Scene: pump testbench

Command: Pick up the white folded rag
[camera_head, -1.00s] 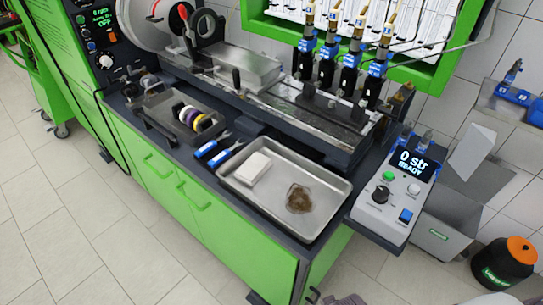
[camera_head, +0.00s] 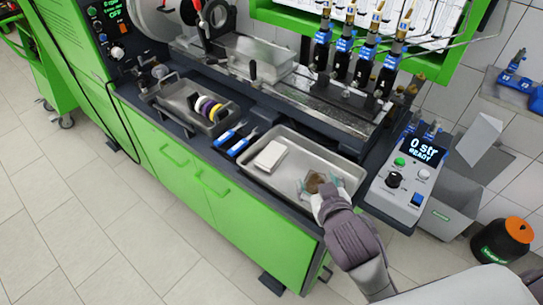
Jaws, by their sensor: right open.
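The white folded rag (camera_head: 271,156) lies flat in the left part of a shallow metal tray (camera_head: 291,143) on the bench top. A brown crumpled rag or clump (camera_head: 316,183) lies in the right part of the same tray. My right gripper (camera_head: 322,186) comes in from the lower right, over the tray's right front part at the brown clump. It is open, apart from the white rag and to its right. The gripper and wrist partly hide the brown clump and the tray's front right corner. My left gripper is not in view.
Two blue-handled tools (camera_head: 236,141) lie left of the tray. A smaller metal tray (camera_head: 188,106) holds several coloured rings. A control box (camera_head: 404,172) reading "0 str READY" stands right of the tray. Injectors (camera_head: 363,62) rise behind. A black bin with orange lid (camera_head: 507,238) stands right.

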